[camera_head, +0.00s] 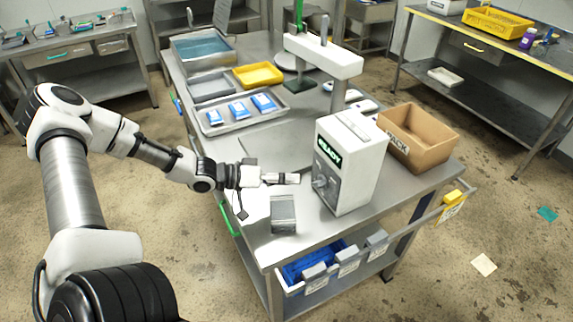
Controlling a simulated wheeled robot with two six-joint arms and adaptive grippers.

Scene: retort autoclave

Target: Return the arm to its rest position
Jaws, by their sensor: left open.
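My left arm comes in from the left and reaches over the near left part of the steel table (310,222). Its gripper (290,178) is open, with nothing seen between the fingers. It points right, toward the white machine with a READY display (350,160), and is apart from it. A small grey metal block (283,214) stands on the table just below the gripper in the picture. My right gripper does not show.
A tray with blue-and-white packs (238,112), a yellow tray (258,74) and a basin (203,50) stand farther back. A cardboard box (418,137) is right of the machine. A drawer with blue contents (318,262) sticks out below the front edge.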

